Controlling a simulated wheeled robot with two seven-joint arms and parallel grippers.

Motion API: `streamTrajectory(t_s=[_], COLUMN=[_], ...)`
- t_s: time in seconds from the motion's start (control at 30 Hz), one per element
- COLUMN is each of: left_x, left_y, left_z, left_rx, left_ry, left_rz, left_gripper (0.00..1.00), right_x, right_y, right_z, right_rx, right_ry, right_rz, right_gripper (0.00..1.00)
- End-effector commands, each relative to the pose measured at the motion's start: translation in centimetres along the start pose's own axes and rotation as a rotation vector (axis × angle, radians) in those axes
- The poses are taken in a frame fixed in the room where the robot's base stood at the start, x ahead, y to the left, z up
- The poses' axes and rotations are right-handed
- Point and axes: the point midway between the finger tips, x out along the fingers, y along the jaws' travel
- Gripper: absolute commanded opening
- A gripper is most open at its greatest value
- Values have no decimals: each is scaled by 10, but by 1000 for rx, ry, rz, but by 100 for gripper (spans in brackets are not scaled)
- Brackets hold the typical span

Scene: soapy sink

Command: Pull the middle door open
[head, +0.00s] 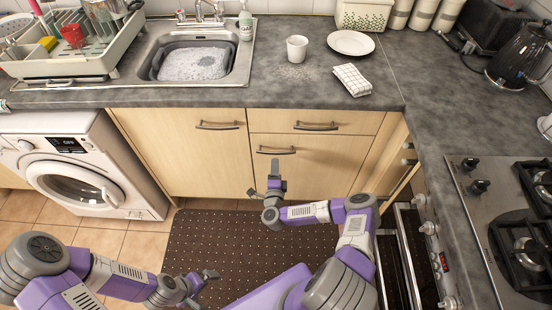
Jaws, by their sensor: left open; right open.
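Light wood cabinet fronts run below the counter. A wide door (165,155) with a bar handle (217,126) is under the sink. To its right, a drawer front (345,122) sits above another door (325,165), whose bar handle (276,150) is at its upper left. These fronts look shut. I cannot tell for certain which door counts as the middle one. My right gripper (265,182) is open and empty, in front of the lower right door, just below its handle and apparently not touching it. My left gripper (207,284) is open and empty, low over the mat.
A washing machine (78,168) stands at the left. An oven front with knobs (429,228) is close to my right arm. A dark mat (205,235) covers the floor. A mug (297,49), plate (351,42) and cloth (352,80) lie on the counter.

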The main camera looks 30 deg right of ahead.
Motion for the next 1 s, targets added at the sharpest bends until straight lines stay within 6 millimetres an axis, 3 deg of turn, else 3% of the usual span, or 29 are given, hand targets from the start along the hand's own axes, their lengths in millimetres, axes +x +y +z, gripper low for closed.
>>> streamTrajectory(t_s=[0.43,0.83,0.87,1.0], left_x=[18,20,20,20], left_y=[-7,-8,-8,-8], left_z=[-1,-1,-1,-1], left_rx=[0,0,0,0], left_ry=[1,0,0,0], left_rz=[0,0,0,0], left_gripper=[100,100,100,100], right_x=[63,74,74,74], right_y=[1,-1,-1,-1], right_z=[-4,-3,-3,-3], right_rx=[2,2,2,2], right_ry=[12,9,9,9], right_rz=[-6,-3,-3,-3], right_gripper=[43,43,41,20])
